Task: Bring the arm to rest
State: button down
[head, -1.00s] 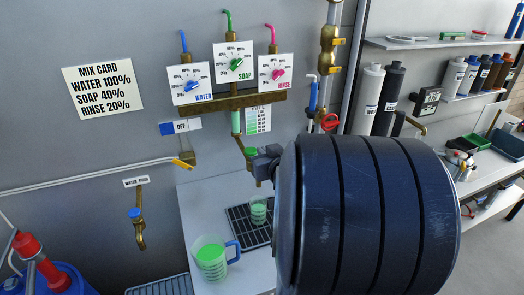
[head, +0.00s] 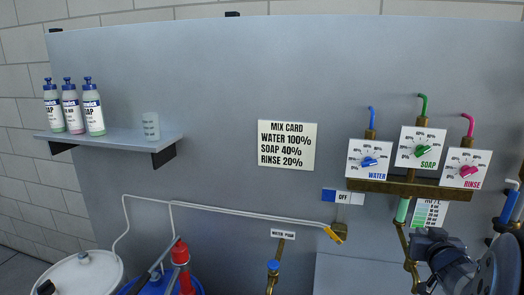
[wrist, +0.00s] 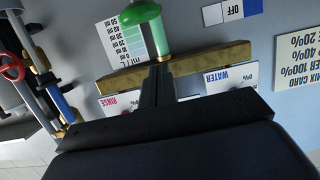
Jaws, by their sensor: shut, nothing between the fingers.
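My arm (head: 492,268) shows only in part, at the lower right edge of the head view. Its dark wrist end (head: 436,250) overlaps the brass pipe under the dials. In the wrist view my gripper (wrist: 159,72) is shut and empty, its narrow fingers pointing toward the brass bar (wrist: 180,68) and the green-topped clear tube (wrist: 150,30). I cannot tell how far the fingers are from the bar. The rest of the arm is cut off.
The water dial (head: 369,160), soap dial (head: 421,150) and rinse dial (head: 466,168) sit above my wrist. A shelf (head: 115,140) holds bottles and a clear cup (head: 151,126). Drums (head: 82,275) stand below.

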jog(key=v, duration=0.7)
jog(key=shift+s, duration=0.2)
jog(key=shift+w+d, duration=0.1)
jog(key=shift+w, duration=0.05)
